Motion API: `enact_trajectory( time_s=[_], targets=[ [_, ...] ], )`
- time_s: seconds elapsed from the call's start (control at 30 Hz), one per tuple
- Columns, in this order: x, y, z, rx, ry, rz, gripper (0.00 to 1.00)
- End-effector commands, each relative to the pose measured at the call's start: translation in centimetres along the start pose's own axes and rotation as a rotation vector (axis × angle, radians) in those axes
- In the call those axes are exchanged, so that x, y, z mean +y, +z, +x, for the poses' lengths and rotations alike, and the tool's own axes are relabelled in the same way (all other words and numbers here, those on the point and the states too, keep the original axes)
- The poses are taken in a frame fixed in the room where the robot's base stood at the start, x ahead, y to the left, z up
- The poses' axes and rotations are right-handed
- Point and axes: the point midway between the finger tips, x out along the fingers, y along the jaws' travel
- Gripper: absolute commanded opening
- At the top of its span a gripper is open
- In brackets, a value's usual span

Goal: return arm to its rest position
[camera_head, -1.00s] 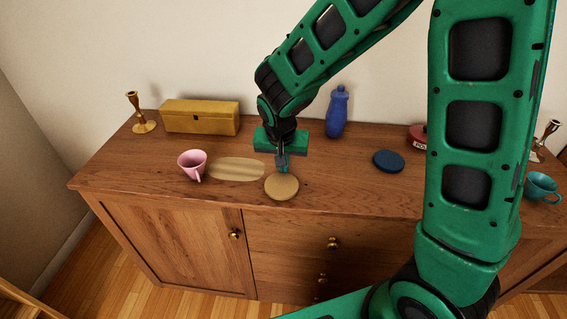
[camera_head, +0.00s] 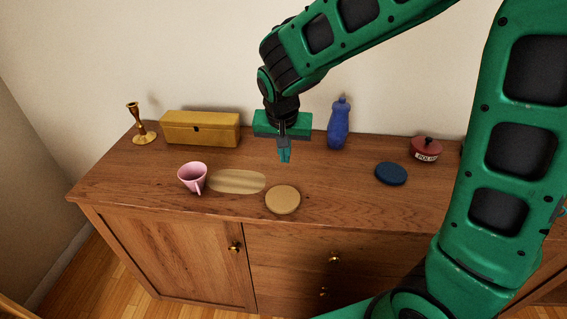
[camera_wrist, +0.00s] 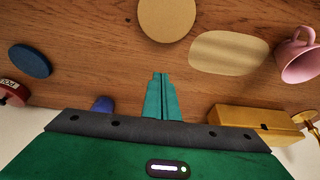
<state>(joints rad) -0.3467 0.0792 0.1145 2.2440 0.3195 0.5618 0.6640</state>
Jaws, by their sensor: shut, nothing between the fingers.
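My gripper (camera_head: 284,155) hangs from my green arm above the sideboard top, fingers pointing down. Its teal fingers are together with nothing between them, as the wrist view also shows (camera_wrist: 160,76). In the head view it appears just behind a round tan disc (camera_head: 283,200), and it is apart from it. The disc lies flat near the front edge of the sideboard (camera_head: 340,200) and shows at the top of the wrist view (camera_wrist: 166,16).
A pink cup (camera_head: 192,177) stands left of a tan oval mat (camera_head: 237,181). Behind are a yellow box (camera_head: 200,128), a brass candlestick (camera_head: 141,125) and a blue bottle (camera_head: 338,124). A dark blue disc (camera_head: 391,174) and a red lidded pot (camera_head: 425,149) are to the right.

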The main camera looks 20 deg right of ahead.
Motion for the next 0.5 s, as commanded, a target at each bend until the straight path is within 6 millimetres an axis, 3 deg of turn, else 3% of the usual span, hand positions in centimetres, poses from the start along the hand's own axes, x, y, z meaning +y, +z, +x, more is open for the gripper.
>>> enact_trajectory(
  time_s=[0.13,0.33,0.43,0.5],
  targets=[
    [0.0,-0.1,-1.6,0.002,-0.001,0.001,0.0],
    [0.3,-0.1,-2.2,0.0,0.002,0.002,0.0],
    [2.2,-0.4,-2.4,-0.008,0.016,0.012,0.0],
    [4.9,-0.6,-2.8,-0.022,0.035,0.024,0.0]
  ],
)
